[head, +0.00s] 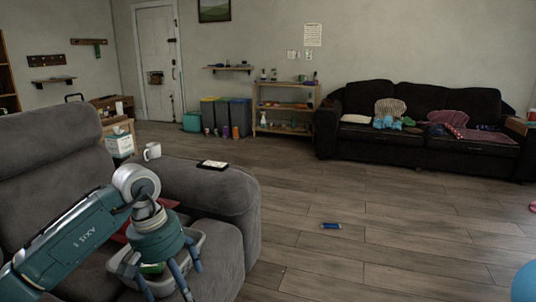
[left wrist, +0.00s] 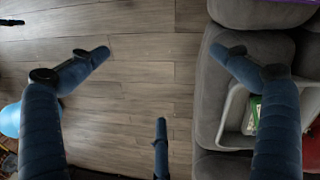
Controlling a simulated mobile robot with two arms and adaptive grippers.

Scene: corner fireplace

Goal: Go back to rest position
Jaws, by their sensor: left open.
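My left arm reaches in from the lower left in the head view. Its gripper (head: 162,280) hangs over the grey armchair's (head: 225,195) seat and a light grey tub (head: 200,245) there. In the left wrist view the fingers of this gripper (left wrist: 160,75) are spread wide with nothing between them, over wood floor and the chair's edge. The tub (left wrist: 234,118) shows at the right there, with a green item (left wrist: 251,115) inside, partly behind a finger. My right gripper is not in view.
A small blue item (head: 331,226) lies on the open floor. A black sofa (head: 425,150) stands at the back right. A rounded blue thing (head: 525,284) shows at the lower right edge.

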